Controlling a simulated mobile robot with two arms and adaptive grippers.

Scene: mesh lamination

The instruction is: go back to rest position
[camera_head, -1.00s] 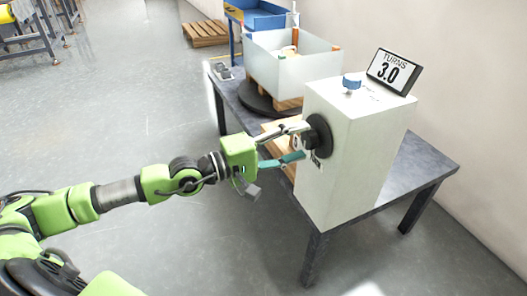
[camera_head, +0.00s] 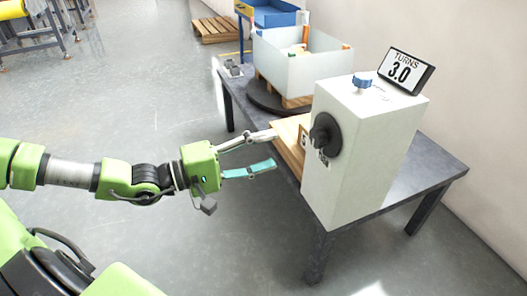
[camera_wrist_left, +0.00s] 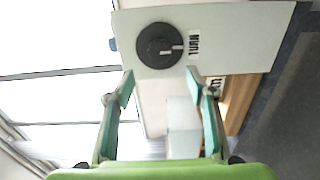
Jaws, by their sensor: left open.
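My left gripper (camera_head: 262,153) is open and empty, to the left of the white machine box (camera_head: 375,150) and apart from it. The box has a black round knob (camera_head: 325,135) on its front face, and the gap between the fingers and the knob is clear. In the left wrist view, the knob (camera_wrist_left: 160,46) shows beyond the open fingers (camera_wrist_left: 160,80), with a label beside it. A display (camera_head: 405,70) on top of the box reads "TURNS 3.0". My right gripper is not in view.
The box stands on a dark grey table (camera_head: 435,165). Behind it are a white bin (camera_head: 290,75) and a blue tray (camera_head: 272,18) on a stand. A wooden pallet (camera_head: 215,31) lies on the floor at the back. The floor left of the table is open.

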